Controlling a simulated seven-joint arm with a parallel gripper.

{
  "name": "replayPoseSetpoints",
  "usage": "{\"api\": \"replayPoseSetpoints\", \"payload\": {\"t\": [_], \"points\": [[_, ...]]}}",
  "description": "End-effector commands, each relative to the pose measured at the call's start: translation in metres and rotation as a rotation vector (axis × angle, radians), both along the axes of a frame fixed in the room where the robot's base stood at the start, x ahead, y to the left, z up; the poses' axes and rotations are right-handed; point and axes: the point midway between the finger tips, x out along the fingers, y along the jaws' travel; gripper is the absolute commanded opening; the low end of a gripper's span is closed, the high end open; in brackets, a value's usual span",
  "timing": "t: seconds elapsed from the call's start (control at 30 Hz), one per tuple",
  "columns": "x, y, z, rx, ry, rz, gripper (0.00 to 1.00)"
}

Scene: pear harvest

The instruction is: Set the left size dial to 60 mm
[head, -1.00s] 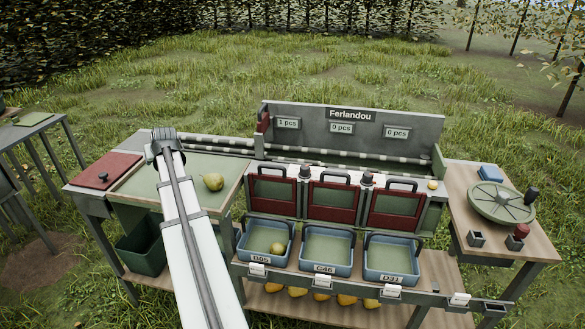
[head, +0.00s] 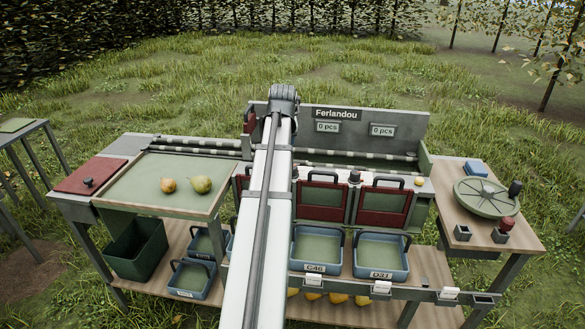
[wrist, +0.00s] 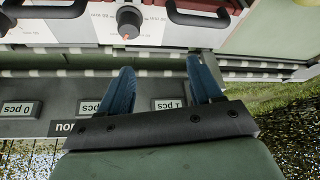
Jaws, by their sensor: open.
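In the wrist view a dark round dial (wrist: 129,22) with an orange pointer mark stands on the white panel between two red gates; its scale is too small to read surely. It appears to be the left size dial. In the head view my arm hides most of it. My gripper (wrist: 162,82) is open and empty, its two blue fingers apart. In the picture the dial lies above and left of the fingertips, not between them. The right size dial (head: 353,177) stands between the middle and right gates in the head view.
Red gates with dark handles (wrist: 200,12) flank the dial. Blue crates (head: 381,271) hang below. Two pears (head: 201,185) lie on the green tray (head: 130,190) at left. A green turntable (head: 486,198) stands on the right table. The sign board (head: 410,119) rises behind the gates.

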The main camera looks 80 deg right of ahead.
Motion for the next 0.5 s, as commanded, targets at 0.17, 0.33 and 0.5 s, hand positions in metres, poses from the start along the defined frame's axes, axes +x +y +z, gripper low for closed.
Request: {"api": "replayPoseSetpoints", "payload": {"t": [0.17,0.33,0.5], "points": [[-0.04,0.008,0.006,0.033,0.016,-0.045,0.64],[-0.05,0.009,0.005,0.043,0.02,-0.056,0.64],[-0.048,0.004,-0.008,0.044,0.02,-0.056,0.64]]}}
